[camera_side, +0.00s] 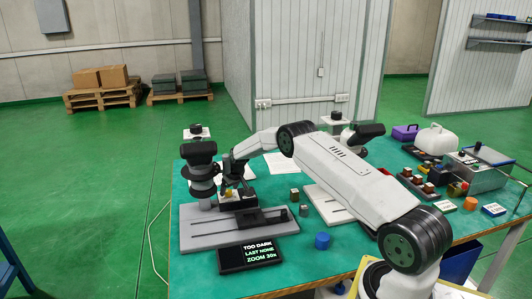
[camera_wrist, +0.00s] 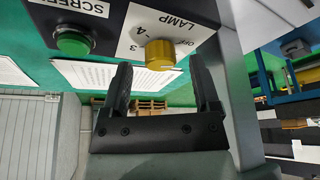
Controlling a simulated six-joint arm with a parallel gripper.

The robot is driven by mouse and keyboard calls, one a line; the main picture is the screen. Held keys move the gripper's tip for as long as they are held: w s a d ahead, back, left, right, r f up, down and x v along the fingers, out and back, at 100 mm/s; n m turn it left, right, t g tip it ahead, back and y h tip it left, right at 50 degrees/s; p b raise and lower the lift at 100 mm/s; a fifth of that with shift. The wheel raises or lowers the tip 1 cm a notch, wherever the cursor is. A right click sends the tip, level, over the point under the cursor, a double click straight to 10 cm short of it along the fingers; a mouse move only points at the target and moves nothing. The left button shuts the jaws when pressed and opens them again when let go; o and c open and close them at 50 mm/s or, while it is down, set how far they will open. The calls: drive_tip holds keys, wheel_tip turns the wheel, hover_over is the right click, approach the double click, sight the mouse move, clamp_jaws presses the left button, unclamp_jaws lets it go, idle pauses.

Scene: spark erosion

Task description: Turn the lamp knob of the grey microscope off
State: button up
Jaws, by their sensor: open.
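The grey microscope (camera_side: 202,180) stands on its flat grey base (camera_side: 190,236) at the left of the green table. Its yellow lamp knob (camera_wrist: 165,54) sits on a white plate marked LAMP, with OFF, 4 and 3 legible. In the side view, a small yellow spot beside the column (camera_side: 229,193) appears to be this knob. My gripper (camera_wrist: 163,72) is open and empty, its black fingertips either side of the knob in the wrist view. I cannot tell whether they touch it. The knob's pointer mark is not clear. My gripper is partly hidden in the side view.
A green button (camera_wrist: 73,42) beside the SCREEN label is close to the knob. A black display (camera_side: 250,254) in front of the base reads TOO DARK, LAST NONE, ZOOM 30x.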

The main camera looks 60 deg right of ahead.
drive_tip(key=shift+w+f, duration=0.2)
drive_tip(key=shift+f, duration=0.25)
clamp_jaws()
drive_tip(key=shift+d+n+y, duration=0.1)
drive_tip(key=shift+n+y, duration=0.3)
drive_tip(key=shift+n, duration=0.5)
unclamp_jaws()
